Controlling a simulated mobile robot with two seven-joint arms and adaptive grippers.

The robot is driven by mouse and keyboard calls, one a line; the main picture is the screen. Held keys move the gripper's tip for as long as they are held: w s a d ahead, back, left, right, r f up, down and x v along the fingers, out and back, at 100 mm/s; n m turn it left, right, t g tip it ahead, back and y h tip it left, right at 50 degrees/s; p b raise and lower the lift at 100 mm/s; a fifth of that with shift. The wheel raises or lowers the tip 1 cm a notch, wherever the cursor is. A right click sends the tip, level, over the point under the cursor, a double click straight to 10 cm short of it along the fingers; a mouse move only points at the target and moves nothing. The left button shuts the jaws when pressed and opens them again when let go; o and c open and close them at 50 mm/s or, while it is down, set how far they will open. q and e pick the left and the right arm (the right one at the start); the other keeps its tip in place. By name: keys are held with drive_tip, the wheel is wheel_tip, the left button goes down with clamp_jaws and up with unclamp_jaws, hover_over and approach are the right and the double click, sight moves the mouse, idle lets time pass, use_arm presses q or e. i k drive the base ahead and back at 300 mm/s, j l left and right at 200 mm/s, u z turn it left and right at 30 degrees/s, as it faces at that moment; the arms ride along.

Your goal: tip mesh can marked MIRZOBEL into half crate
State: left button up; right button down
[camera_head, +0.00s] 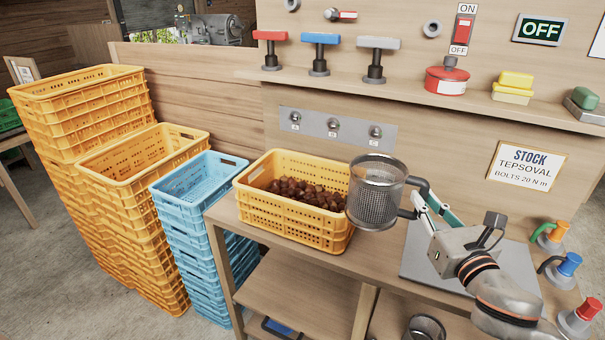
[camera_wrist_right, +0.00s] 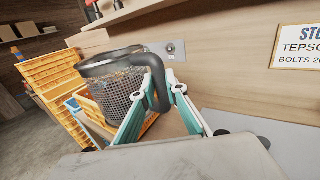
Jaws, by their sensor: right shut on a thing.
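The mesh can (camera_head: 372,207) is a grey metal cylinder with a dark handle. It is held about upright in the air at the right end of the yellow-orange crate (camera_head: 275,222), which holds brown chestnuts (camera_head: 305,193). My right gripper (camera_head: 424,205) is shut on the can's handle, on the can's right side. The right wrist view shows the fingers (camera_wrist_right: 160,100) around the handle and the can (camera_wrist_right: 115,90) beyond, partly covering the crate. I cannot read any marking on the can or make out its contents. My left gripper is out of view.
Blue crates (camera_head: 190,185) and tall yellow crate stacks (camera_head: 90,150) stand left of the bench. A second mesh can (camera_head: 425,327) is low, below the bench top. A grey mat (camera_head: 415,262) lies under my right arm.

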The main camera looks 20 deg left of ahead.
sight(299, 198)
drive_tip(key=i+j, duration=0.25)
drive_tip(key=i, duration=0.2)
drive_tip(key=i+j, duration=0.3)
drive_tip(key=i, duration=0.15)
